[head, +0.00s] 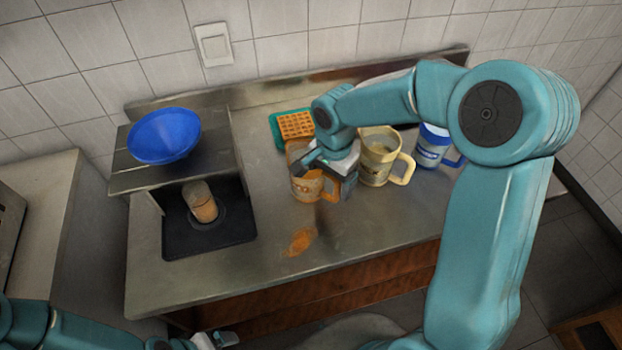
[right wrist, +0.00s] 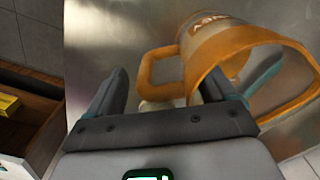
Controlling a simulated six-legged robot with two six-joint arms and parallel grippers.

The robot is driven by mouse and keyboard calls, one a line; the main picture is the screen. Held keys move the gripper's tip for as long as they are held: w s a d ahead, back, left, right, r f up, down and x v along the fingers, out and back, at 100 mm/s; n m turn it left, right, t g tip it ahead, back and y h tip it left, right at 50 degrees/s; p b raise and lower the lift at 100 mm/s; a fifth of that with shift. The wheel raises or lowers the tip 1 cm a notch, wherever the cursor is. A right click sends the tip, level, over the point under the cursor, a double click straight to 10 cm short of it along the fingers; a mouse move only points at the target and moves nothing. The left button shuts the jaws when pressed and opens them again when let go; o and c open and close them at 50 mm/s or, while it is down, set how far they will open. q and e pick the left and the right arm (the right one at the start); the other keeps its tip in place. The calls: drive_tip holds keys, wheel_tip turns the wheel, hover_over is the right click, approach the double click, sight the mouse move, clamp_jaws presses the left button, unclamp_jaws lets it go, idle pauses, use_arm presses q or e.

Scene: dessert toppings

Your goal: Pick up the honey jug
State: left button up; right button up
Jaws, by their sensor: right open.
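The orange-brown jug, which I take for the honey jug (head: 306,190), stands on the steel counter, partly covered by my right gripper (head: 338,172) in the head view. In the right wrist view the orange jug (right wrist: 196,55) shows its open top and its handle toward the fingers. My right gripper (right wrist: 165,95) is open there, with the handle roughly between its two fingers; I cannot tell whether either finger touches the jug. My left gripper (head: 215,339) shows only in part at the bottom edge of the head view, and its jaws are unclear.
A cream jug (head: 376,160) stands close right of the orange jug, and a blue jug (head: 431,148) farther right. A waffle on a green plate (head: 276,128) lies behind. An orange smear (head: 300,241) marks the clear front counter.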

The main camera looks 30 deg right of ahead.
drive_tip(key=shift+s+d, duration=0.1)
drive_tip(key=shift+d, duration=0.05)
drive_tip(key=c, duration=0.7)
clamp_jaws()
drive_tip(key=shift+r, duration=0.15)
